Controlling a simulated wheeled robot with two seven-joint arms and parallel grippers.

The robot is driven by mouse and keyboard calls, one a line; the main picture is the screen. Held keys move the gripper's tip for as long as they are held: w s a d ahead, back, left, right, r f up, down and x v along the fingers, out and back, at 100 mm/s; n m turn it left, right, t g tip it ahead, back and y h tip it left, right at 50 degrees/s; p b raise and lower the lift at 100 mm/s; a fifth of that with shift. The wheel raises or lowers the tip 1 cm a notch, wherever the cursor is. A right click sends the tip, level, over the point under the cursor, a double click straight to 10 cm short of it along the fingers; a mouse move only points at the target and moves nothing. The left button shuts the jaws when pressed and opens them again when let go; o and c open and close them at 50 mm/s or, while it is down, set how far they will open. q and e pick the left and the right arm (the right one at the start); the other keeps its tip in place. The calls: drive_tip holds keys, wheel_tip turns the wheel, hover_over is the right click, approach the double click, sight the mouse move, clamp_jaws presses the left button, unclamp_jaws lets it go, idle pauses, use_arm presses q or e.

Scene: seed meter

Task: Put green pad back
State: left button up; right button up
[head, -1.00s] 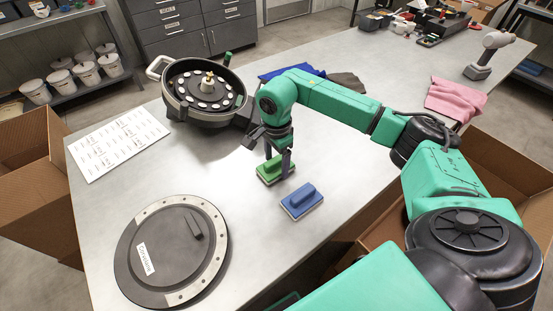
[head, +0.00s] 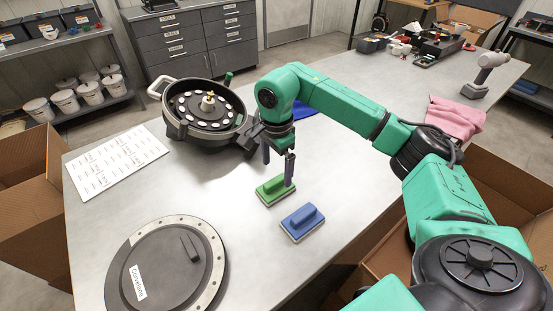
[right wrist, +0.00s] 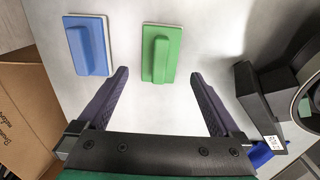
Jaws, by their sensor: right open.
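The green pad (head: 271,190), a flat block with a raised handle, lies on the table beside the blue pad (head: 302,222). In the right wrist view the green pad (right wrist: 161,54) lies ahead of and between the fingertips, with the blue pad (right wrist: 88,46) to its left. My right gripper (head: 278,172) is open and empty, just above and behind the green pad in the head view. It also shows in the right wrist view (right wrist: 158,74), with both fingers spread wide and apart from the pad. My left gripper is not in view.
A round seed meter housing (head: 172,135) with a disc of white spots stands behind left. Its dark lid (head: 125,265) lies at front left. A printed sheet (head: 115,160), pink cloth (head: 455,118) and drill (head: 483,75) are also on the table. Bare table surrounds the pads.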

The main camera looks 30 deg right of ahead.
sight(276, 180)
wheel_tip(276, 180, up, 6)
drive_tip(key=shift+b, duration=0.4)
